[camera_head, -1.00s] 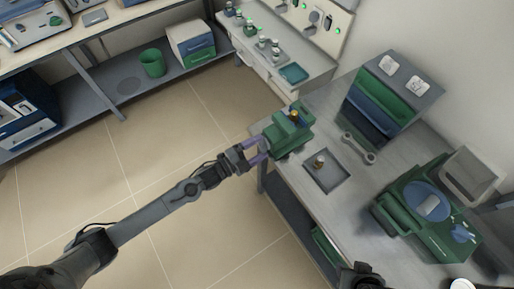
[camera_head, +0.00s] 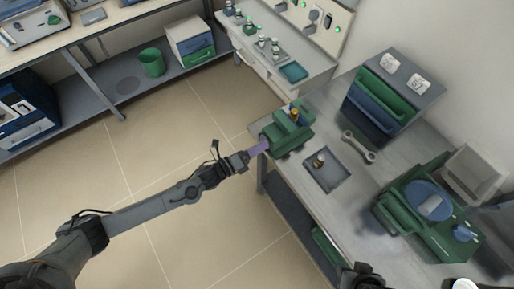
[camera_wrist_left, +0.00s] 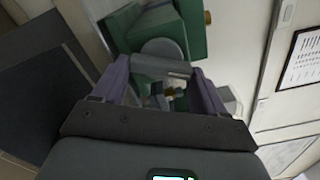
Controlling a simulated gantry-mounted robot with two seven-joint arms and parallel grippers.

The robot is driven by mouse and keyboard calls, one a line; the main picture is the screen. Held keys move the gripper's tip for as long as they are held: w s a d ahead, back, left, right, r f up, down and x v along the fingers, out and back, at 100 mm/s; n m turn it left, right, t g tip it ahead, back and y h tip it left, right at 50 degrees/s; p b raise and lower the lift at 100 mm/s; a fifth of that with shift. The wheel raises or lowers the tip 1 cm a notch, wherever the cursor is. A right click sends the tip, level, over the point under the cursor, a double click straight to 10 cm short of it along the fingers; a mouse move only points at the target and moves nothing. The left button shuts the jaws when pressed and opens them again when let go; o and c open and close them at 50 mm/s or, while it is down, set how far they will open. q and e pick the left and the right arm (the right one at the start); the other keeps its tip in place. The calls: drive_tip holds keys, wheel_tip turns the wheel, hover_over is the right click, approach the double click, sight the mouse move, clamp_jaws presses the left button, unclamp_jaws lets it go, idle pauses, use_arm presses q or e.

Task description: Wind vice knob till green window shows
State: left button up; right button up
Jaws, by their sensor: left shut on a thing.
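The green vice (camera_head: 290,131) stands at the near left corner of the grey bench, with a small brass-coloured piece on top. My left gripper (camera_head: 258,150) reaches it from the left, and its purple fingers are seen nearly edge-on. In the left wrist view, the gripper (camera_wrist_left: 160,72) is shut on the vice's grey knob bar (camera_wrist_left: 160,66), one finger at each end. The vice's green body (camera_wrist_left: 195,28) and round grey boss (camera_wrist_left: 163,48) lie just beyond. I cannot make out a green window in either view. My right gripper does not show clearly.
A shallow tray (camera_head: 338,177) with a small brass-topped piece and a wrench (camera_head: 359,148) lie beside the vice. A rack with green and blue bins (camera_head: 383,97) stands behind. A green machine (camera_head: 428,208) sits to the right. The floor left of the bench is clear.

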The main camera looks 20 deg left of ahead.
use_arm(q)
drive_tip(key=shift+f+m, duration=0.1)
drive_tip(key=shift+m, duration=1.3)
drive_tip(key=shift+a, duration=0.1)
drive_tip(key=o, duration=1.1)
drive_tip(key=shift+c, duration=0.2)
drive_tip(key=v, duration=1)
drive_tip(key=shift+s+a+p, duration=0.25)
drive_tip(key=shift+s+p, duration=0.05)
drive_tip(key=shift+p, duration=0.1)
